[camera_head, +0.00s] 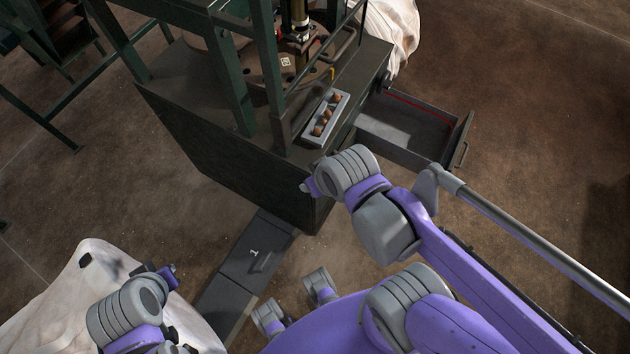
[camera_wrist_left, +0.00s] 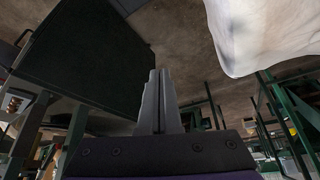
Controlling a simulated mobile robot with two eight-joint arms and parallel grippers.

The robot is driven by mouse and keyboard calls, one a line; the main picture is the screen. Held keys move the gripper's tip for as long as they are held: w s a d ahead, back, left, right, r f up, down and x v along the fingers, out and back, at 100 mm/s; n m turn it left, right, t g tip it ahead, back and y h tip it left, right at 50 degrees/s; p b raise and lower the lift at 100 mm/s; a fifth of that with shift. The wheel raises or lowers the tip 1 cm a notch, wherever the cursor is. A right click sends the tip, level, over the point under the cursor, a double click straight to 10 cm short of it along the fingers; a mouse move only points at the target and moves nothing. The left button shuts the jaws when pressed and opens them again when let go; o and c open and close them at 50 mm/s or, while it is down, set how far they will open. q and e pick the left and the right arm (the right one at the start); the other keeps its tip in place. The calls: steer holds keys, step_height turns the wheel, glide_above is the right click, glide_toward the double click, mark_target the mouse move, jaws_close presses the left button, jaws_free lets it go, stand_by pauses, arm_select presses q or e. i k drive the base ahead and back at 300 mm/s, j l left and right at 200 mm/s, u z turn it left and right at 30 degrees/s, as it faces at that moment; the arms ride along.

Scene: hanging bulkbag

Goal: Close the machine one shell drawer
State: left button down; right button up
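The shell drawer (camera_head: 408,128) sticks out of the right side of the dark machine (camera_head: 215,140) in the head view. It is pulled open, with a grey, seemingly empty inside, a red line along its back edge and a handle (camera_head: 462,155) on its outer front. My right gripper (camera_head: 307,187) is by the machine's near corner, left of the drawer and apart from its handle; its fingers are too small to read. My left gripper (camera_head: 170,272) is low at the left, away from the drawer. In the left wrist view its fingers (camera_wrist_left: 158,102) are together with nothing between them.
A small tray (camera_head: 325,118) with several brown round items sits on the machine top beside green frame posts. A floor plate marked 1 (camera_head: 255,254) lies before the machine. White bags stand at lower left (camera_head: 75,300) and top right (camera_head: 395,25). Floor right of the drawer is clear.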

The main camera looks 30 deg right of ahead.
mark_target(412, 134)
steer(key=k+l, duration=0.6)
steer(key=k, duration=0.15)
steer(key=k+l+z, duration=0.1)
steer(key=z, duration=0.3)
steer(key=k+l+z, duration=0.1)
steer(key=z, duration=0.3)
steer(key=l+z, duration=0.2)
steer(key=z, duration=0.6)
steer(key=i+j, duration=0.45)
steer(key=i, duration=0.3)
